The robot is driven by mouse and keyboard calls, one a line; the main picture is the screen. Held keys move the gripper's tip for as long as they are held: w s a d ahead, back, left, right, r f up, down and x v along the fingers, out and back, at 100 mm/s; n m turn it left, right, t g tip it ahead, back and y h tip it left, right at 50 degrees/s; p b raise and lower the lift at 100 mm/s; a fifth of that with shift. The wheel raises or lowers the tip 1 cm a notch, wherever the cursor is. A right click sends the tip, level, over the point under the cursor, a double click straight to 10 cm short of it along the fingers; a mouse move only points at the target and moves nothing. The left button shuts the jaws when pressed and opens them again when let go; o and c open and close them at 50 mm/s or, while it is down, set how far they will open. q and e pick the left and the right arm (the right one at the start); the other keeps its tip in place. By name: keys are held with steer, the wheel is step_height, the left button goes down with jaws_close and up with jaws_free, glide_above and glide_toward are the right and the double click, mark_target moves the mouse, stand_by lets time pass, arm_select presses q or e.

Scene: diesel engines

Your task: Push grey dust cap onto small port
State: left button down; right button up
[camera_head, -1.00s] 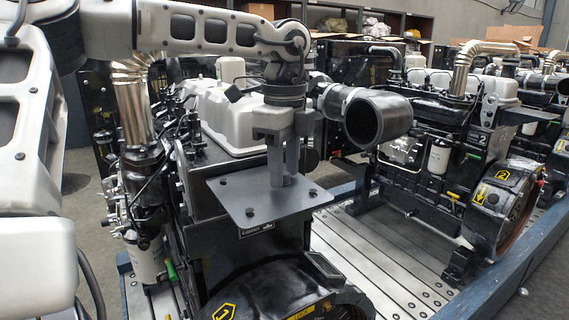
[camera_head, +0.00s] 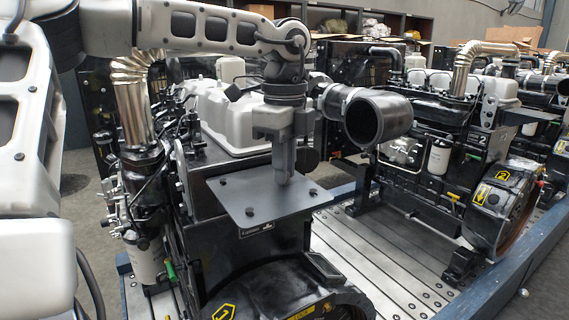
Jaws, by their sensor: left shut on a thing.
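My left gripper (camera_head: 284,178) points straight down over the grey plate (camera_head: 275,208) on top of the near black engine. Its fingers are seen nearly edge-on, one in front of the other, with their tips at or just above the plate. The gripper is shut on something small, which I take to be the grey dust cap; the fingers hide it. I cannot make out the small port; it may be behind the fingertips. Small dark knobs (camera_head: 250,212) stand on the plate around the gripper. My right gripper is not in view.
A wide black intake pipe (camera_head: 378,117) opens just right of the gripper. A white engine cover (camera_head: 228,122) and a shiny exhaust pipe (camera_head: 134,100) stand to the left. A second engine (camera_head: 440,145) sits farther right on the slatted pallet (camera_head: 365,255).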

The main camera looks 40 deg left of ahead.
arm_select(q)
steer(key=shift+r+p, duration=1.75)
steer(key=shift+r, duration=0.8)
steer(key=shift+f, duration=0.1)
